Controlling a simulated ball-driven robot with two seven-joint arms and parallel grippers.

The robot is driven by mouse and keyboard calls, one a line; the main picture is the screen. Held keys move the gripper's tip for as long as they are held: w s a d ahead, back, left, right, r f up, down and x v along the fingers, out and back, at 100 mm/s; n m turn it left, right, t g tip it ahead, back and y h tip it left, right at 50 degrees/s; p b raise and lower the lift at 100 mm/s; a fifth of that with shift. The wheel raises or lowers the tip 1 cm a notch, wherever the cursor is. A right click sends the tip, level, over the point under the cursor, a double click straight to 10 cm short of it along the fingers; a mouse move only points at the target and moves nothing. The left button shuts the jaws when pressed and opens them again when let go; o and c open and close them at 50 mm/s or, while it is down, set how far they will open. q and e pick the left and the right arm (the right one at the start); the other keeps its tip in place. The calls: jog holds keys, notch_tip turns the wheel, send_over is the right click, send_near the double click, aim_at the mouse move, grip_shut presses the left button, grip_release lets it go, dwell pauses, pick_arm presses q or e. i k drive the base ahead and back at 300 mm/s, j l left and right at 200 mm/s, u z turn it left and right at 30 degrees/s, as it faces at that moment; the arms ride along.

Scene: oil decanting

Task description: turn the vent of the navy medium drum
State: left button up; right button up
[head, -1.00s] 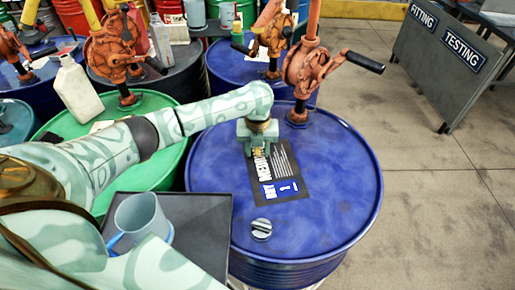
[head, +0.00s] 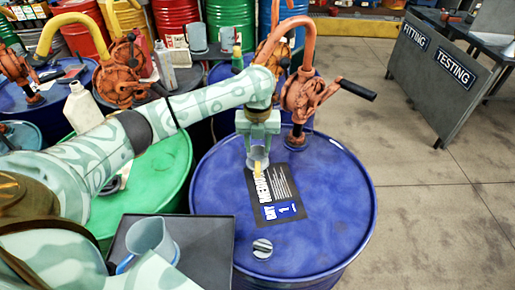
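The navy drum (head: 330,205) stands at centre right with a black label (head: 274,193) on its lid that seems to read MEDIUM. A round grey vent cap (head: 262,248) with a raised bar across it sits near the lid's front edge. My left gripper (head: 258,163) points down over the lid by the label's far end, farther back than the cap and apart from it. A grey and yellowish part shows at its tips; I cannot tell whether its fingers are open or shut. My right gripper is not in view.
An orange hand pump (head: 302,95) with a black-handled crank stands at the drum's back. A grey tray (head: 205,245) with a blue-grey jug (head: 150,238) lies left of the drum.

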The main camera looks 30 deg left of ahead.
aim_at(265, 247)
jog(key=k+l, duration=1.1)
jog(key=k, duration=0.2)
